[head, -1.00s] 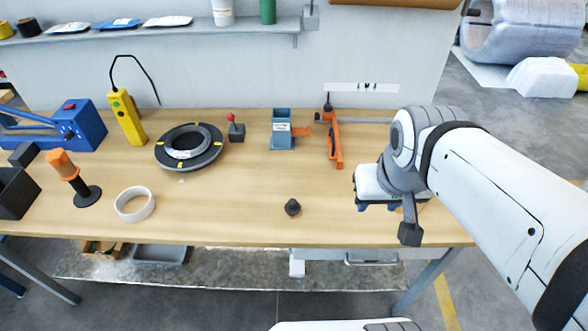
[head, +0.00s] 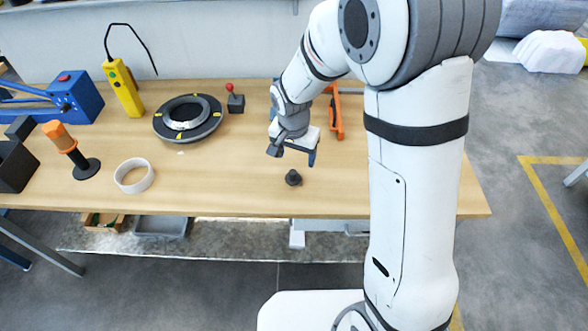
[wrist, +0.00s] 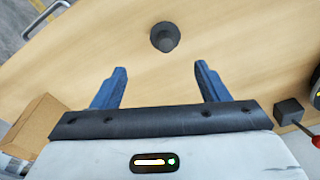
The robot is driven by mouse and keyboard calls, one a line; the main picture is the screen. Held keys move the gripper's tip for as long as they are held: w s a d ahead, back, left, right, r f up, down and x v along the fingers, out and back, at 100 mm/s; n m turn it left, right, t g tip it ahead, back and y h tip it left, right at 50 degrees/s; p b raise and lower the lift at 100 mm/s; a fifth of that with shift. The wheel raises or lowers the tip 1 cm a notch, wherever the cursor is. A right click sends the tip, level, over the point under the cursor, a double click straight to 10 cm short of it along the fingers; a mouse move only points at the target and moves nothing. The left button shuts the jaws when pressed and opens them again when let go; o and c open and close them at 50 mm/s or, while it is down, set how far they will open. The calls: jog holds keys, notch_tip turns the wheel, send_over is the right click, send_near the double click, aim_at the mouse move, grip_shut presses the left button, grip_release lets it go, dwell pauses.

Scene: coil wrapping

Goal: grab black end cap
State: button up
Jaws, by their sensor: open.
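The black end cap (head: 293,177) is a small round dark piece with a raised knob. It stands on the wooden table near the front edge. In the wrist view the end cap (wrist: 165,37) lies beyond the fingertips, roughly centred between them. My gripper (head: 312,153) is above the table, just behind the cap in the head view. In the wrist view my gripper (wrist: 162,72) has its two blue fingers spread wide with nothing between them. The fingers do not touch the cap.
A white ring (head: 134,176), a black ring with yellow marks (head: 188,117) and an orange-topped tool (head: 70,150) stand left of the cap. An orange clamp (head: 337,112) stands behind my gripper. A cardboard box (wrist: 36,118) shows at left in the wrist view. The table around the cap is clear.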

aim_at(293, 172)
jog(key=shift+w+a+f, duration=0.1)
jog(key=shift+a+f, duration=0.05)
jog(key=shift+f, duration=0.3)
jog(key=shift+w+a+f, duration=0.1)
jog(key=shift+a+f, duration=0.05)
jog(key=shift+f, duration=0.3)
jog(key=shift+w+a+f+p, duration=0.1)
jog(key=shift+f+p, duration=0.95)
jog(key=shift+f, duration=2.4)
jog(key=c, duration=1.1)
